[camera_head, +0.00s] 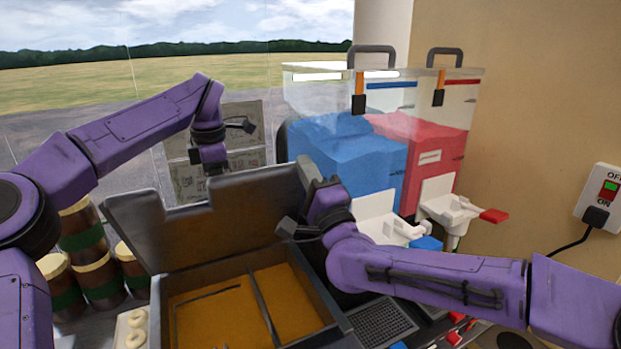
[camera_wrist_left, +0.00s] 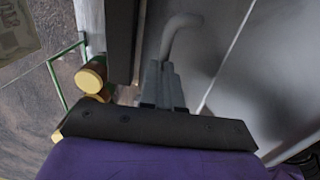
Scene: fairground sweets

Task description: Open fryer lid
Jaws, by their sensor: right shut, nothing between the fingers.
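The fryer (camera_head: 318,312) stands at the lower centre with golden oil inside. Its dark lid (camera_head: 205,225) is raised and leans back from the far side of the opening. My left arm reaches over behind the lid, and the lid hides its fingertips in the head view. In the left wrist view, my left gripper (camera_wrist_left: 165,72) has its fingers close together at the end of a grey curved handle (camera_wrist_left: 182,30). I cannot tell whether they grip it. My right gripper (camera_head: 309,172) is shut and empty, near the lid's right edge.
Blue (camera_head: 345,160) and red (camera_head: 425,155) slush machines stand behind on the right. A wall switch (camera_head: 606,190) is at far right.

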